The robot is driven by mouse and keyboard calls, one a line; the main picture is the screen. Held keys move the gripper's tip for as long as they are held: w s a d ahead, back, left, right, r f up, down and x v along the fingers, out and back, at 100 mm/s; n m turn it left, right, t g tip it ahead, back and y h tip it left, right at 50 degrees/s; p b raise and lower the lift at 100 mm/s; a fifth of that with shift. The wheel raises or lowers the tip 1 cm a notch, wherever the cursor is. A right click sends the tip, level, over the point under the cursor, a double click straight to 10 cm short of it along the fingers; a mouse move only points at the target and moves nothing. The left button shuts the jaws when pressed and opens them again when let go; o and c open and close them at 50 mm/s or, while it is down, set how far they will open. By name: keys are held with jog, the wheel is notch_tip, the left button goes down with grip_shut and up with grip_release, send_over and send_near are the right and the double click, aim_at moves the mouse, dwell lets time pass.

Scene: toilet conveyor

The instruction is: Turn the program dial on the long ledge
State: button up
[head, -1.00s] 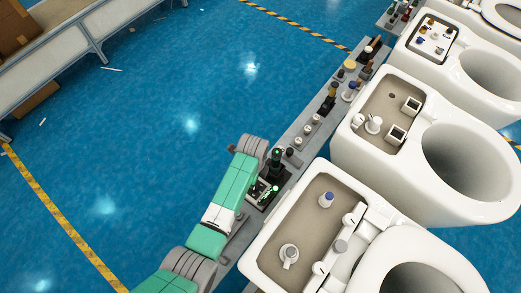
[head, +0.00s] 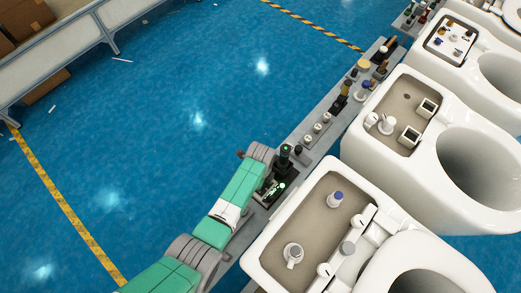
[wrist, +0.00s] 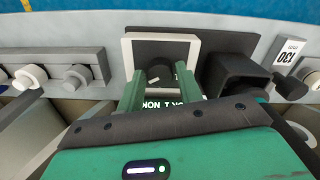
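The long ledge (head: 322,117) is a grey strip running diagonally beside the white toilets, with a row of controls on it. In the wrist view, a dark round knob (wrist: 160,74) sits on a dark plate with a white frame (wrist: 128,48). My gripper (wrist: 161,88) has its two green fingers on either side of this knob, with a visible gap at each side. In the head view, my gripper (head: 272,189) is low over the ledge's near part. Its fingertips are small and partly hidden there. I cannot tell which control is the program dial.
Left of the framed plate are a white knob (wrist: 30,77) and a grey knob (wrist: 77,77). A black box-shaped part (wrist: 235,75) stands close on the right. A green-lit black control (head: 285,151) is just beyond my gripper. Toilet tanks (head: 312,215) line the right side.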

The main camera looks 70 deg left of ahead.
jog(key=c, duration=0.6)
jog(key=n+p, duration=0.1)
jog(key=n, duration=0.4)
jog(key=shift+n, duration=0.3)
jog(key=n+p, duration=0.1)
jog(key=n, duration=1)
jog(key=shift+n, duration=0.4)
jog(key=n, duration=0.6)
jog(key=shift+n, duration=0.4)
